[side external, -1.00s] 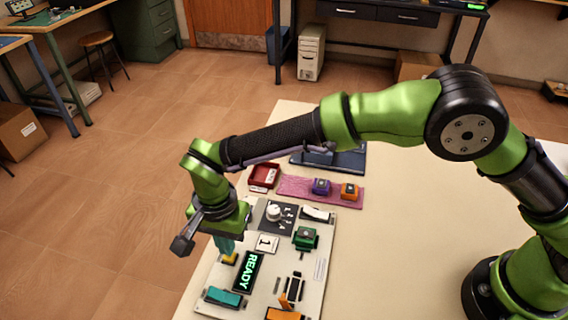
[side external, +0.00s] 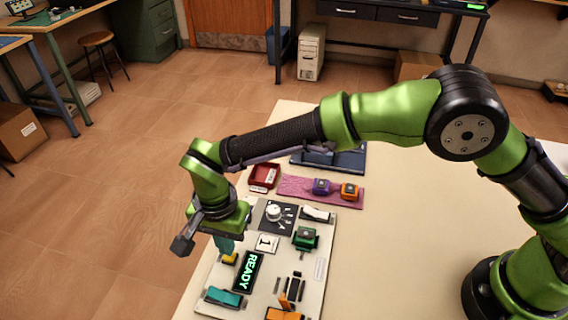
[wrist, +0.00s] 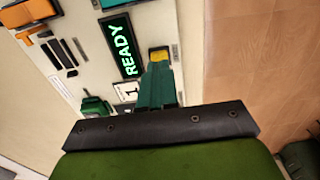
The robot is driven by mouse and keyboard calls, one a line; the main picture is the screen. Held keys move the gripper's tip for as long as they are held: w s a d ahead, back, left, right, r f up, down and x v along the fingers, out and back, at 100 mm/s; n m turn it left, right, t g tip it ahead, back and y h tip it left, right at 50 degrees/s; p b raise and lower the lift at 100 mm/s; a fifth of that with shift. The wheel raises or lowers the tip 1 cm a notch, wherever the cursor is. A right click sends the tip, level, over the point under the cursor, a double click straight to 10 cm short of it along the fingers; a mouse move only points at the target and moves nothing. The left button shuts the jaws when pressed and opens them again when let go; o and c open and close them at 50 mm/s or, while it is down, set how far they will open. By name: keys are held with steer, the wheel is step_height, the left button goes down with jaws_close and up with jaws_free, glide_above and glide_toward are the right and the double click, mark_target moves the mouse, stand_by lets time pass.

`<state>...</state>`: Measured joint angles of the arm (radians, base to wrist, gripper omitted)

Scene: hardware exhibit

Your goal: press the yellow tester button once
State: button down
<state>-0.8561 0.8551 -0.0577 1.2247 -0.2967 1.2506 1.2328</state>
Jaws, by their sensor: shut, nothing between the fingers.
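The yellow tester button (side external: 229,258) is at the left edge of the white panel, beside the lit READY display (side external: 247,271). In the wrist view the yellow button (wrist: 159,54) shows just beyond the fingertips, its near part covered by them. My gripper (side external: 224,245) points down over the panel's left edge, with its teal fingers shut and empty. The fingers (wrist: 160,70) also show together in the wrist view. In the side view the tips are right above or at the button; I cannot tell whether they touch it.
The white panel (side external: 318,269) also carries a white knob (side external: 273,212), a green block (side external: 305,238), a teal rocker (side external: 223,297) and an orange part (side external: 284,314). Behind it are a red tray (side external: 263,177) and a pink mat (side external: 296,186). The table's right side is clear.

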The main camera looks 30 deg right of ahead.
steer(key=shift+f, duration=1.05)
stand_by(0.7)
steer(key=shift+r, duration=3.55)
